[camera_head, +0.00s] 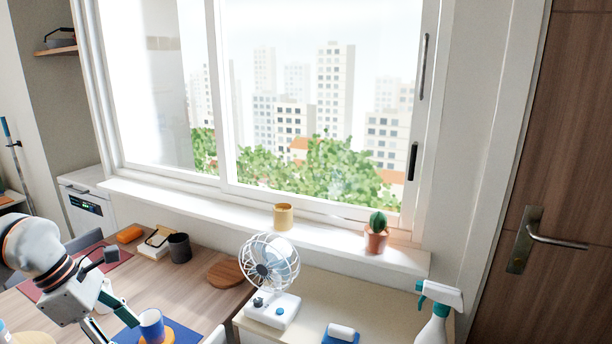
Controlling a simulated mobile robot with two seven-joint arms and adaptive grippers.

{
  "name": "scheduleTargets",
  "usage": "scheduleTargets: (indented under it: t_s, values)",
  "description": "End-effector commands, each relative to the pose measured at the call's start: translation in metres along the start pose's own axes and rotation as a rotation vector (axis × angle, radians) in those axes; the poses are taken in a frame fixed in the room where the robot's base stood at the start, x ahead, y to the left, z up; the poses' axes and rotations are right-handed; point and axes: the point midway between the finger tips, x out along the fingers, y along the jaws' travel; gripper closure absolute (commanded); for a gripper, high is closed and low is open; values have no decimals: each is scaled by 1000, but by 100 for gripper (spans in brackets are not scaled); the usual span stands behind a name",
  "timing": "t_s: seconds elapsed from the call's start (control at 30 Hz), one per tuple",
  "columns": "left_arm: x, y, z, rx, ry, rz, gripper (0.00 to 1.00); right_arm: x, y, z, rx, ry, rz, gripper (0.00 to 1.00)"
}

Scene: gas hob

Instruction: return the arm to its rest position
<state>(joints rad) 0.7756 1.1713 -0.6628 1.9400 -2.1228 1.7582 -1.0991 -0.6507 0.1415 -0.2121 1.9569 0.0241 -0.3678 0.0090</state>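My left arm comes in from the left edge, and its gripper (119,333) points down over the wooden table (205,290) at the lower left. Its two teal-tipped fingers stand apart, and I see nothing held between them. The lower fingertip is close to the bottom edge of the picture. I cannot tell whether the near fingertip touches the cup. My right gripper is not in view.
A white fan (270,270), a spray bottle (436,312) and a blue-and-white item (341,333) stand on the pale cabinet. A dark cup (179,248) and a round wooden board (226,273) are on the table. A cactus (377,232) stands on the windowsill.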

Motion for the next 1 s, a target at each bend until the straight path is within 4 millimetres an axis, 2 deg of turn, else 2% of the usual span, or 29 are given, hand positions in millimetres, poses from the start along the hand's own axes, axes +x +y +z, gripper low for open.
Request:
scheduleTargets:
  t_s: [0.03,0.1,0.27,0.3,0.4,0.5,0.6,0.7,0.77,0.87,0.97,1.0]
  values:
    - [18,-14,16,-5,-57,-47,42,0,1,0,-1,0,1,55]
    - [36,-29,36,-22,-135,-99,42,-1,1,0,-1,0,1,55]
    - [69,-70,88,-108,-346,-240,42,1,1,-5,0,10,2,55]
    - [77,-83,105,-147,-415,-287,42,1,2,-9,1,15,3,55]
    - [89,-113,147,-290,-604,-417,42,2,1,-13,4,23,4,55]
    - [91,-132,186,-503,-804,-558,42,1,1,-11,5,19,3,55]
    - [88,-134,210,-770,-986,-690,42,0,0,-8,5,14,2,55]
    - [91,-121,215,-1084,-1141,-809,42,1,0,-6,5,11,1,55]
    - [98,-110,208,-1294,-1218,-872,42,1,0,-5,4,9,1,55]
    - [123,-92,181,-1673,-1316,-956,42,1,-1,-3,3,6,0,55]
    - [163,-85,136,-2085,-1369,-1010,42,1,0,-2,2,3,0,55]
    - [182,-87,115,-2251,-1377,-1018,42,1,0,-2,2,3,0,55]
